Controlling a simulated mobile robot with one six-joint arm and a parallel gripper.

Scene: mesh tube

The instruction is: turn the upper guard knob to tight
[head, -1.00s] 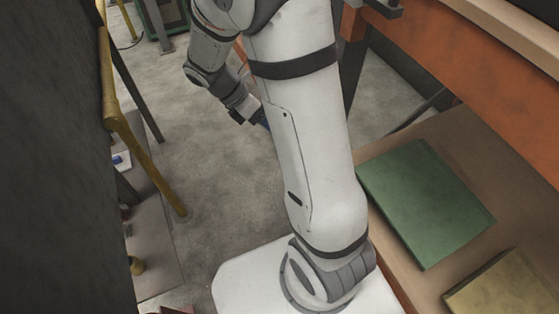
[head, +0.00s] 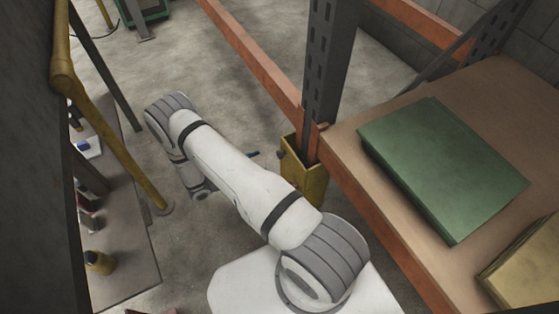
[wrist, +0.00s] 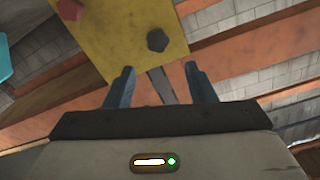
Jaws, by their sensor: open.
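In the wrist view, a yellow plate (wrist: 118,30) bears a dark faceted knob (wrist: 158,40) and a red knob (wrist: 70,9), the red one cut by the top edge. I cannot tell from the frames which is the upper one. My gripper (wrist: 160,86) is open and empty, with its blue fingers short of the plate. The dark knob lies beyond the gap between the fingertips, apart from them. In the head view my arm mostly hides the gripper.
The orange rack beam (head: 380,215) and shelf run along the right, bearing a green box (head: 440,165) and a tan box (head: 525,265). A yellow rail (head: 115,140) and a bench (head: 125,255) stand at the left. Grey floor is open between.

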